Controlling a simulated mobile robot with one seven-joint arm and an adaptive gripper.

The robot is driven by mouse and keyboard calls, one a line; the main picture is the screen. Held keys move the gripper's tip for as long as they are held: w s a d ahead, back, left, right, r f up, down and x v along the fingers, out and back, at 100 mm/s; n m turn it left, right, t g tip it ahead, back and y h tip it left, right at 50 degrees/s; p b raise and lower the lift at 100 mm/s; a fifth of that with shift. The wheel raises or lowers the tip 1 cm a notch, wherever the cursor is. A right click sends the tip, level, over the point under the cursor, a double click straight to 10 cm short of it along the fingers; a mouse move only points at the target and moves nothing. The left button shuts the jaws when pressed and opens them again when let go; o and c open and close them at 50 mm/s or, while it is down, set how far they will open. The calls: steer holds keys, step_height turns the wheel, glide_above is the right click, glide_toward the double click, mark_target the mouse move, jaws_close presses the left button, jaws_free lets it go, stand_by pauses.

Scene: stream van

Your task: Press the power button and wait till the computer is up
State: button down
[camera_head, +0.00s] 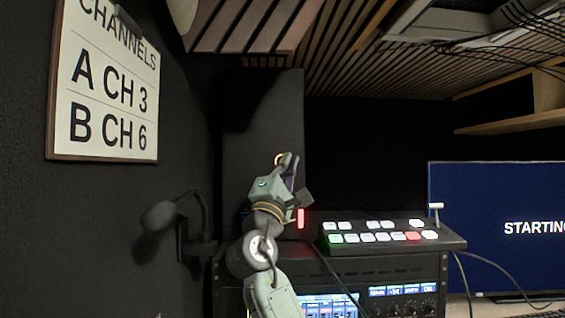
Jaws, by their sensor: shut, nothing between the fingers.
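A tall black case (262,110), which looks like the computer, stands on the rack behind my gripper. My gripper (287,158) is shut and empty, pointing up in front of the case's face. A small orange arc (278,158) shows right beside the fingertips. It may be the lit rim of the power button, mostly hidden by the fingers; I cannot tell whether they touch it. The monitor (480,215) at the right is lit blue with white letters reading "STARTIN", cut off by the picture's edge.
A switcher panel (345,252) with lit keys and a lever sits on the rack (438,270). A red light bar (300,218) glows beside my wrist. A black microphone-like fixture (165,215) and a channels sign (107,85) are at the left. Cables hang at the right.

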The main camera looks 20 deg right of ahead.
steer(key=shift+s+a, duration=0.2)
steer(key=shift+s, duration=0.55)
steer(key=shift+s+b, duration=0.1)
steer(key=shift+b, duration=0.2)
steer(key=shift+s+a+b, duration=0.2)
steer(key=shift+s+a, duration=0.05)
steer(key=shift+s, duration=0.55)
steer(key=shift+s+a+b, duration=0.15)
steer(key=shift+s+a, duration=0.05)
steer(key=shift+s, duration=0.55)
steer(key=shift+s+a+b, duration=0.2)
steer(key=shift+s+a, duration=0.05)
steer(key=shift+s, duration=0.55)
